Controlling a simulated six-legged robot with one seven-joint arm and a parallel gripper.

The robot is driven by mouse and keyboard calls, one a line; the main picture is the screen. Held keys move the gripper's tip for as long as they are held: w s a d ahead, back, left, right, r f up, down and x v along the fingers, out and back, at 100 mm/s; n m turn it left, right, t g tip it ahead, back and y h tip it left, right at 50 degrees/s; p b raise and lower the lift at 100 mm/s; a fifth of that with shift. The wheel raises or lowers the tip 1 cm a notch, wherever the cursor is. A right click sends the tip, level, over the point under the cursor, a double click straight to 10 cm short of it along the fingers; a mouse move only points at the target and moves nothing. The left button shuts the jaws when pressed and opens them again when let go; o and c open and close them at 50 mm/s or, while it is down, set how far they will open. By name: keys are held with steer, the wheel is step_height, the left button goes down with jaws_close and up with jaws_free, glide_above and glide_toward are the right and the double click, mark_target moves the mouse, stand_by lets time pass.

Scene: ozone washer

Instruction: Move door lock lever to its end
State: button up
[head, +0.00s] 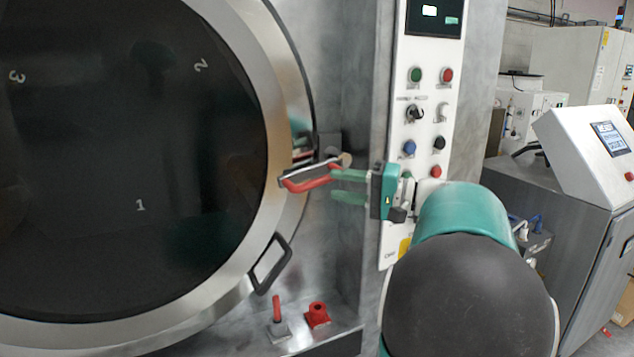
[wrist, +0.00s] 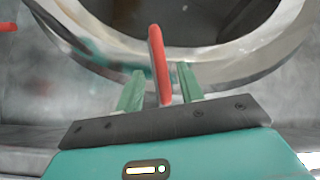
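The door lock lever (head: 312,183) has a red grip and sits at the right rim of the round door (head: 278,125). In the wrist view the red lever (wrist: 159,62) runs between the two green fingers of my gripper (wrist: 161,72), with a visible gap on each side. In the head view my gripper (head: 333,184) is open, coming from the right, with its fingertips at the lever's right end. Whether a finger touches the lever cannot be told. The lever's pivot is partly hidden behind the grip.
A door handle (head: 270,264) is on the lower right rim. A small red-handled valve (head: 277,310) and a red fitting (head: 317,314) stand on the ledge below. A control panel (head: 424,120) with buttons is behind my gripper. A grey console (head: 560,190) stands at the right.

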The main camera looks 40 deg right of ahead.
mark_target(324, 183)
steer(key=x, duration=0.6)
jaws_close()
